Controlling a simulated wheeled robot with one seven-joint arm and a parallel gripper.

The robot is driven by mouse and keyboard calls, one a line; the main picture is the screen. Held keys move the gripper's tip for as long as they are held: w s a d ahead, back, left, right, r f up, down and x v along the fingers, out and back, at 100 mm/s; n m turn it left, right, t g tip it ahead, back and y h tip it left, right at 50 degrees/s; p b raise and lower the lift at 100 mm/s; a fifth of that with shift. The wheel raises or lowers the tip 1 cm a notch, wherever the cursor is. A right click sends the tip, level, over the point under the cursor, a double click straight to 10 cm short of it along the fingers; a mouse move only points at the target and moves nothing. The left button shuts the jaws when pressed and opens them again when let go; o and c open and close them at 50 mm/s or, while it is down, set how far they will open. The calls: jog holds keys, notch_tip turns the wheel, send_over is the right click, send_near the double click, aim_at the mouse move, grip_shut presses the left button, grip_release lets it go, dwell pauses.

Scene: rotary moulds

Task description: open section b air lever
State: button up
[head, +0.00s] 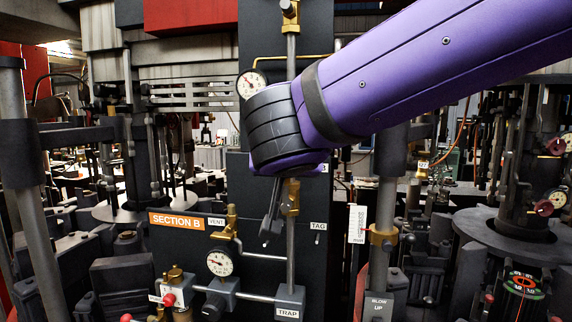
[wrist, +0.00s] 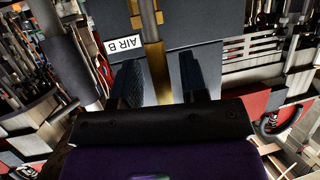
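The AIR B label (wrist: 123,46) shows upside down in the wrist view, on the dark panel beside a brass valve part (wrist: 158,72). In the head view, a brass valve body (head: 290,197) sits on the vertical pipe, just below my wrist. My gripper (head: 270,232) points down in front of the Section B panel, next to this pipe. In the wrist view, its two dark fingers (wrist: 160,80) stand apart, one on each side of the brass part. I cannot tell whether either finger touches it. The lever handle is not clearly distinguishable.
The orange SECTION B sign (head: 177,221), a lower gauge (head: 220,263) and brass VENT valve (head: 230,222) are left of the pipe. An upper gauge (head: 251,84) is by my wrist. A grey post (head: 382,230) stands right. Machinery crowds both sides.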

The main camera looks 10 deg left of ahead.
jog(key=v, duration=1)
jog(key=shift+s, duration=0.35)
jog(key=shift+r, duration=0.15)
jog(key=w+d+f+m+g+h, duration=0.1)
jog(key=d+f+g+h, duration=0.15)
jog(key=d, duration=0.75)
jog(key=w+d+f+g+h, duration=0.2)
jog(key=d+f, duration=0.1)
jog(key=d, duration=0.7)
jog(key=s+d+f+g+y, duration=0.1)
jog(key=s+d+f+g, duration=0.1)
jog(key=s+d+f, duration=0.2)
jog(key=s+d+f+g+y, duration=0.1)
jog(key=s+d+f, duration=0.4)
jog(key=d, duration=0.6)
jog(key=shift+s+d+g+y, duration=0.25)
jog(key=shift+s+g+y, duration=0.15)
jog(key=shift+s, duration=0.5)
